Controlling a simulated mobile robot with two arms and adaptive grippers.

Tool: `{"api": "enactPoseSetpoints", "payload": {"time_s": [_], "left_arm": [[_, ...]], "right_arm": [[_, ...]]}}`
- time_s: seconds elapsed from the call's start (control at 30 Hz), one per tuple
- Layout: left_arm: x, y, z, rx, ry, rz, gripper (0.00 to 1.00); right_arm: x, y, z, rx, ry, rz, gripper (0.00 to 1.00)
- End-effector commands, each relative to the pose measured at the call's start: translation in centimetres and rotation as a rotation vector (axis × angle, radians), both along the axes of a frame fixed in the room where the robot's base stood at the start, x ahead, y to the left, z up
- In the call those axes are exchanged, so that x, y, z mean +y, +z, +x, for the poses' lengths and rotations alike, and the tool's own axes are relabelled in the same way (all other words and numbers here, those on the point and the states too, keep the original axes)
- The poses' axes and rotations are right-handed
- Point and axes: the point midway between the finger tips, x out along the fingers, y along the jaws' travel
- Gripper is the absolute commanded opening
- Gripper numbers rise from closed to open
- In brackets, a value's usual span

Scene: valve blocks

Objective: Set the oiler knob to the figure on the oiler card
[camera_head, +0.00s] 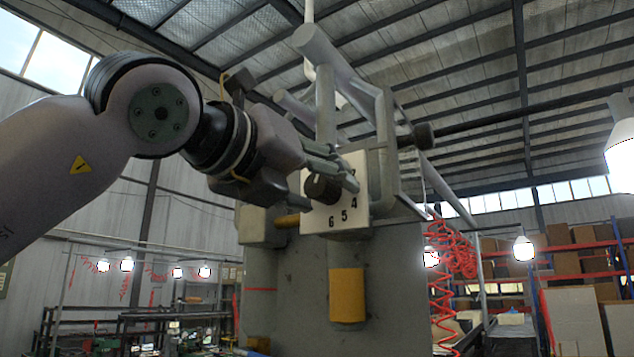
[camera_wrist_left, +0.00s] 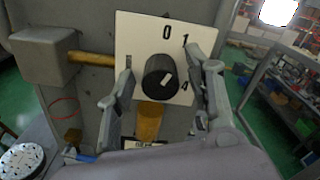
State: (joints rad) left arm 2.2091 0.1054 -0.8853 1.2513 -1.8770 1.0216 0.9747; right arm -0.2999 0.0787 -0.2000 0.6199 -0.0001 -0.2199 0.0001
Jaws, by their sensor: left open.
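The dark round oiler knob (camera_head: 322,189) sits on a white dial plate (camera_head: 318,220) with black figures; 4, 5 and 6 show along its lower part. In the left wrist view, the knob (camera_wrist_left: 160,75) has a short white slanted mark on its face, and 0, 1 and 4 can be read on the plate (camera_wrist_left: 135,35). My left gripper (camera_head: 335,172) is open, with its fingers on either side of the knob; the wrist view shows gaps beside it. A small label (camera_wrist_left: 145,144) is mostly hidden by my gripper; I cannot read it as the oiler card.
A yellow cylinder (camera_head: 347,296) is below the plate on a large grey block (camera_head: 290,290). A yellow pipe (camera_head: 287,220) joins the plate's left side. Grey pipes (camera_head: 325,105) rise above and behind. Red coiled hoses (camera_head: 452,255) hang at the right.

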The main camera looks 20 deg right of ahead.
Motion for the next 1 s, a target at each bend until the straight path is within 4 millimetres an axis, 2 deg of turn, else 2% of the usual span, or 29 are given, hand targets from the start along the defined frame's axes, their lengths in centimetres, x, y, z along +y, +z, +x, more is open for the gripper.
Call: {"api": "enactPoseSetpoints", "payload": {"time_s": [0.07, 0.73, 1.0], "left_arm": [[0.02, -0.02, 0.01, 0.000, 0.000, 0.000, 0.45], [0.05, 0.01, 0.00, 0.000, 0.000, 0.000, 0.00], [0.06, 0.00, -0.01, -0.020, 0.000, 0.015, 0.00]], "right_arm": [[0.00, -0.01, -0.01, 0.000, 0.000, 0.000, 0.38], [-0.02, 0.00, -0.02, 0.000, 0.000, 0.000, 0.38], [-0.06, -0.07, -0.01, 0.000, 0.000, -0.001, 0.38]]}}
